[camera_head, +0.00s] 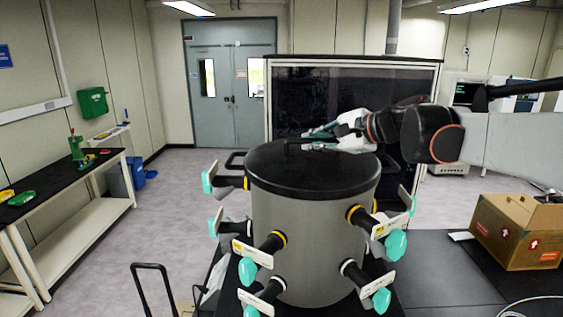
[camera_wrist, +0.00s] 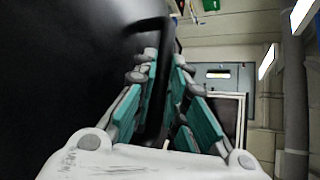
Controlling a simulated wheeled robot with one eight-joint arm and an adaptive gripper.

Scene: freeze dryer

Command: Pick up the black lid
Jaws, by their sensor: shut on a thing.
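The black lid (camera_head: 300,176) lies flat on top of the grey cylindrical chamber (camera_head: 313,240) of the freeze dryer in the head view. It fills the left side of the wrist view (camera_wrist: 65,65) as a dark surface. My gripper (camera_head: 318,137) is at the lid's top, toward its far side, reaching in from the right. In the wrist view, my gripper's teal-padded fingers (camera_wrist: 165,62) are shut on the lid's black bar handle (camera_wrist: 158,110), one on each side. I cannot see any gap between lid and chamber.
Valves with teal knobs (camera_head: 396,246) stick out around the chamber. A cardboard box (camera_head: 522,231) stands on the dark surface at right. A dark-fronted cabinet (camera_head: 300,97) stands behind the chamber. A workbench (camera_head: 60,190) is at left, with open floor between.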

